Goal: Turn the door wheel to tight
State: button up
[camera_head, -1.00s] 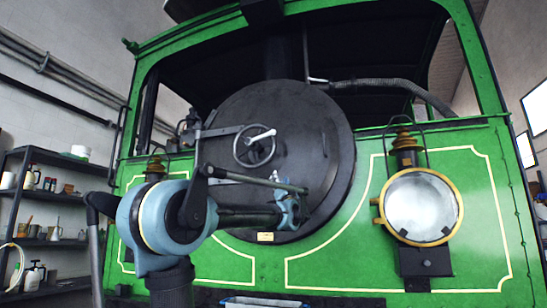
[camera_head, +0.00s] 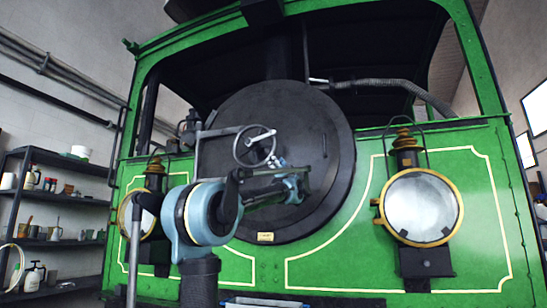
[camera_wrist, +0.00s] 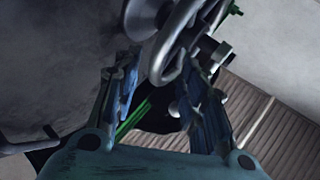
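The door wheel (camera_head: 241,158) is a thin grey ring with a pale handle across it, mounted on the round black smokebox door (camera_head: 320,140). My gripper (camera_head: 276,161) is just at the wheel's lower right in the head view. In the wrist view, my gripper (camera_wrist: 163,75) has its two blue fingers spread apart. Curved grey metal of the wheel (camera_wrist: 158,60) lies close at the fingertips, partly between them. The fingers are not closed on it. Whether either finger touches the metal I cannot tell.
A brass-rimmed lamp (camera_head: 421,208) is on the green front at right, and another lamp (camera_head: 148,216) is at left, partly behind my arm. Grey bars (camera_head: 200,140) cross the door left of the wheel. A shelf (camera_head: 60,243) stands at far left.

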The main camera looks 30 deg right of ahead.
jog(key=shift+x, duration=3.6)
grip_shut()
